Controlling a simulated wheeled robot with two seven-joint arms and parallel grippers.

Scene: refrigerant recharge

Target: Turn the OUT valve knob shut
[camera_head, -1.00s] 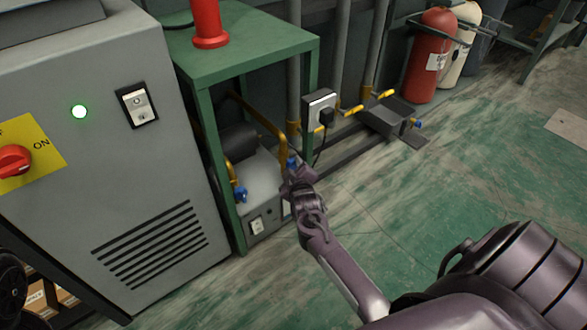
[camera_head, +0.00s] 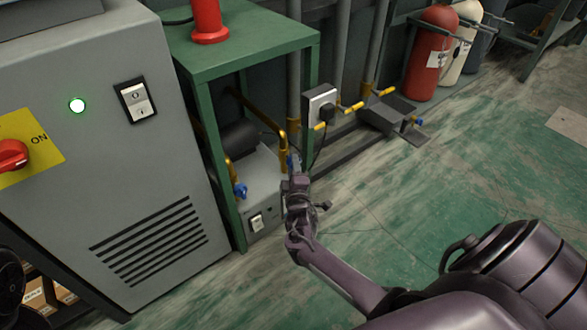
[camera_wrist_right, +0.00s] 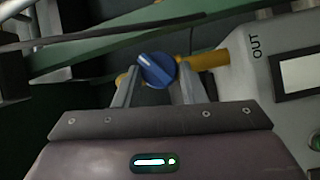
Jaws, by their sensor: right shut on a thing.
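The OUT valve knob is a blue knob (camera_wrist_right: 157,71) on a yellow pipe. In the right wrist view it sits between the two fingers of my right gripper (camera_wrist_right: 158,84), which is shut on it. The word OUT is printed on the grey panel to its right. In the head view my right gripper (camera_head: 292,176) is at the right front of the grey machine (camera_head: 262,178) under the green table; only a little blue of the knob (camera_head: 291,161) shows past it. My left gripper is not in view.
Another blue knob (camera_head: 240,191) is on the pipe at the machine's left. The green table's (camera_head: 240,45) legs stand close by. A large grey cabinet (camera_head: 100,180) stands at the left. A socket box (camera_head: 320,105) is behind.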

